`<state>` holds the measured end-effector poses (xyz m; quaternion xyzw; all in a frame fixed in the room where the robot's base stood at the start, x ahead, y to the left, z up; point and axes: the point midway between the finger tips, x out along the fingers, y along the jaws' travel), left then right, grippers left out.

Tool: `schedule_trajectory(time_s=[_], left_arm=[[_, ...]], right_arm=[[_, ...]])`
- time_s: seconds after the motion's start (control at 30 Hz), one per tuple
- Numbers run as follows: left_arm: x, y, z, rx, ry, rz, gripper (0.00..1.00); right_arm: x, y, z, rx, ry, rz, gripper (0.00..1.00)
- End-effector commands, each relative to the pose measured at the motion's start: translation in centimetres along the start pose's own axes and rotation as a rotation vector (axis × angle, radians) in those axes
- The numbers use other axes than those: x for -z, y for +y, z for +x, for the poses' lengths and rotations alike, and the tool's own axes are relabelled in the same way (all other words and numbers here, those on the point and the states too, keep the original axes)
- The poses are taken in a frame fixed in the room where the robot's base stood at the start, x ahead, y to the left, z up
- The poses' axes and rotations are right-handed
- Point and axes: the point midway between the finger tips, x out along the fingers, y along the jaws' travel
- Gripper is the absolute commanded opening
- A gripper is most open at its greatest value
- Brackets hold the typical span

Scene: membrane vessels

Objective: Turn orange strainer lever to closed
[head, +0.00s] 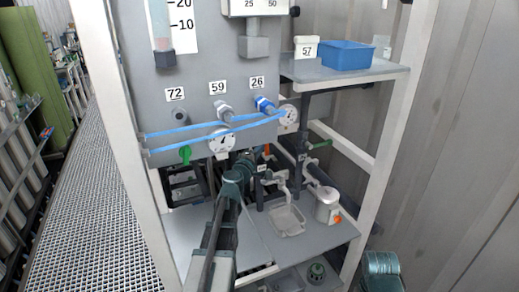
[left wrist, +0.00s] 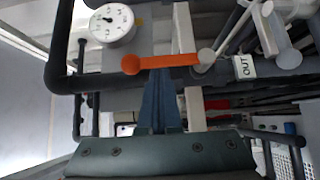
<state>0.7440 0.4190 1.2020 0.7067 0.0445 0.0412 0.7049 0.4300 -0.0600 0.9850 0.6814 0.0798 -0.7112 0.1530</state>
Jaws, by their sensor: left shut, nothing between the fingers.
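The orange strainer lever (left wrist: 168,61) lies nearly level across the left wrist view. Its round knob is at the left end and its grey pivot (left wrist: 206,57) at the right. A small orange piece of it (head: 266,150) shows in the head view behind my left gripper. My left gripper (left wrist: 160,80) is shut and empty. Its blue fingertips reach up to the lever's lower edge, partway along the arm; I cannot tell whether they touch. In the head view my left gripper (head: 243,160) is below the panel, among the pipes. My right gripper is not seen.
A round gauge (left wrist: 111,24) and dark pipe (left wrist: 62,50) are left of the lever. An OUT label (left wrist: 244,67) is right of it. In the head view, blue hoses (head: 215,128) cross the panel above. A clear tray (head: 287,220) and white canister (head: 327,205) stand on the shelf.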

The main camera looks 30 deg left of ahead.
Motion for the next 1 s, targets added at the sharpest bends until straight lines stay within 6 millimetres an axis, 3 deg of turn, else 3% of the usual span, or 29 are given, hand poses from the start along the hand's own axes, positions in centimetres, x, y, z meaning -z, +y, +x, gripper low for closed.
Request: schedule_trajectory(time_s=[0.67,1.0], left_arm=[[-0.6,0.6,0.6,0.077,-0.004,0.077,0.00],[-1.0,1.1,1.2,0.158,-0.004,0.160,0.00]], right_arm=[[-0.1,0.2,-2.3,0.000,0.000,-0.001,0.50],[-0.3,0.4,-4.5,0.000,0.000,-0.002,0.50]])
